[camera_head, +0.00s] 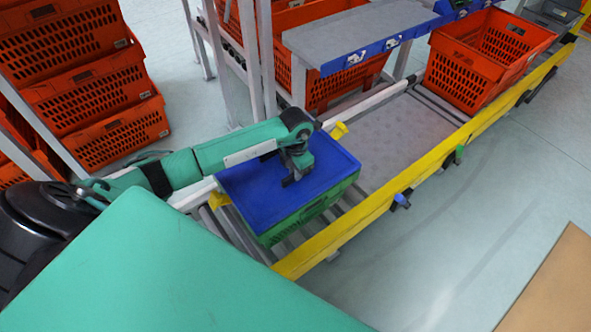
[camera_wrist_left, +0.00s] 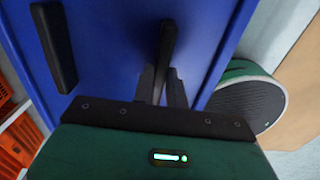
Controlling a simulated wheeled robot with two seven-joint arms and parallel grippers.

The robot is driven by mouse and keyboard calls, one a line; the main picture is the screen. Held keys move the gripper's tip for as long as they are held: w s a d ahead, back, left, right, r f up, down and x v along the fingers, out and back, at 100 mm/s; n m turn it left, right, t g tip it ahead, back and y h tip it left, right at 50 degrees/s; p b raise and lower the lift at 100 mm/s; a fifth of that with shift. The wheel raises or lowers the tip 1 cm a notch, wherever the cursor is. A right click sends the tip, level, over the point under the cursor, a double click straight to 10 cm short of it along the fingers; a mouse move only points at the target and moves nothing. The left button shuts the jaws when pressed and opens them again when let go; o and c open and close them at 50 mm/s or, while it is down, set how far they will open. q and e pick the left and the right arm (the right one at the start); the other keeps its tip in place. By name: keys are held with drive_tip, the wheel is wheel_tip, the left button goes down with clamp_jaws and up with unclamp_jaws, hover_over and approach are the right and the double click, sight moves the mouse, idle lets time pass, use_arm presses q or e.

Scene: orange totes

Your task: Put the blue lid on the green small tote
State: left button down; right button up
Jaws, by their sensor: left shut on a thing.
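The blue lid (camera_head: 247,195) lies over the top of the green small tote (camera_head: 313,208), which stands on the roller conveyor. The lid covers the tote's opening, and only the tote's green side shows below it. My left gripper (camera_head: 289,181) is over the lid. In the left wrist view, the left gripper (camera_wrist_left: 163,90) is shut on a dark handle of the blue lid (camera_wrist_left: 115,40). A second dark handle (camera_wrist_left: 54,48) on the lid is free. Whether the lid sits fully flush on every side cannot be told. My right gripper is not in view.
A yellow rail (camera_head: 380,200) runs along the conveyor's near side. An orange tote (camera_head: 480,60) stands farther along the conveyor, with a bare grey stretch (camera_head: 400,125) before it. Stacked orange totes (camera_head: 75,75) stand at the left. A grey shelf (camera_head: 350,35) rises behind.

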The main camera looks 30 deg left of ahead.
use_arm(q)
drive_tip(key=shift+f, duration=0.3)
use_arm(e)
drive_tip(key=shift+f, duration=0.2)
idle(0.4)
use_arm(q)
drive_tip(key=c, duration=1.3)
unclamp_jaws()
drive_tip(key=shift+c, duration=0.2)
